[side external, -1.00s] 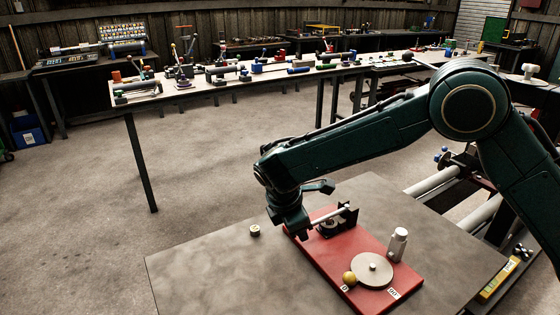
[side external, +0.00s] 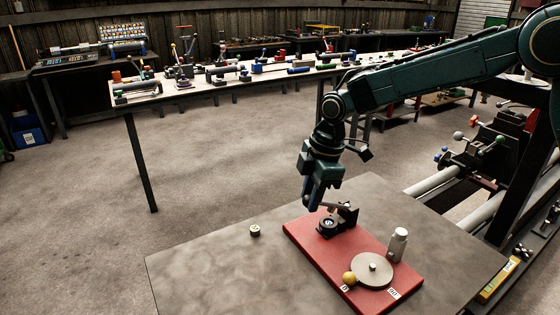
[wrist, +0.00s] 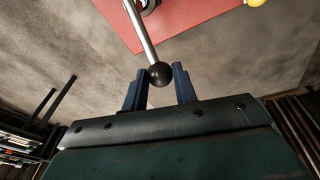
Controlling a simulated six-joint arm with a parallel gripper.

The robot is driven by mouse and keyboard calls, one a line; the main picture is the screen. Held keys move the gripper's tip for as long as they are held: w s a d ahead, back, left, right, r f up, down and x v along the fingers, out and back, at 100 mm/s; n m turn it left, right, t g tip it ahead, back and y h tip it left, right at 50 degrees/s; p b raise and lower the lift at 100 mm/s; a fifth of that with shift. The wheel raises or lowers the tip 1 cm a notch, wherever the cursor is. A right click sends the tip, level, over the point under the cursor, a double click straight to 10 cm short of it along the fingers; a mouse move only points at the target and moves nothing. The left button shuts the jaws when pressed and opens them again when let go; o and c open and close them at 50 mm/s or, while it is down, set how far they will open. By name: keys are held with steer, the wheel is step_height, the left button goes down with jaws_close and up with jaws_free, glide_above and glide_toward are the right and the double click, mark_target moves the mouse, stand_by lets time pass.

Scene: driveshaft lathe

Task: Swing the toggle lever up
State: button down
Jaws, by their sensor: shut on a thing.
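The toggle lever is a bright rod (wrist: 142,35) with a black ball knob (wrist: 160,74) at its end. In the side view, part of the rod (side external: 338,206) shows by a dark bracket (side external: 348,214) at the back of a red board (side external: 305,247). My gripper (side external: 312,203) reaches down from above at the lever's free end. In the wrist view, the knob sits between the tips of my two blue fingers (wrist: 160,82), and my gripper is shut on it. In the side view, the fingers hide the knob.
A round grey disc (side external: 372,270) with a yellow ball (side external: 349,278) beside it sits at the board's front. A pale upright cylinder (side external: 398,243) stands right of the disc. A small round part (side external: 255,230) lies on the grey table (side external: 210,275), whose left side is mostly clear.

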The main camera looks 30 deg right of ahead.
steer(key=d+r+y, duration=0.2)
steer(key=d+r, duration=0.1)
steer(key=shift+y, duration=0.4)
steer(key=shift+d+r+y, duration=0.3)
steer(key=shift+d+y, duration=0.1)
steer(key=shift+d, duration=0.1)
steer(key=shift+d+r+y, duration=0.3)
steer(key=shift+d+y, duration=0.1)
steer(key=shift+d, duration=0.1)
steer(key=shift+d+r, duration=0.2)
steer(key=shift+d, duration=0.1)
steer(key=d+y, duration=0.1)
steer(key=d, duration=1)
steer(key=shift+d+r+y, duration=0.2)
steer(key=shift+d+y, duration=0.05)
steer(key=shift+y, duration=0.05)
steer(key=c, duration=1.1)
jaws_free()
steer(key=shift+d, duration=0.1)
steer(key=shift+c, duration=0.2)
steer(key=shift+o, duration=0.2)
steer(key=shift+r, duration=0.1)
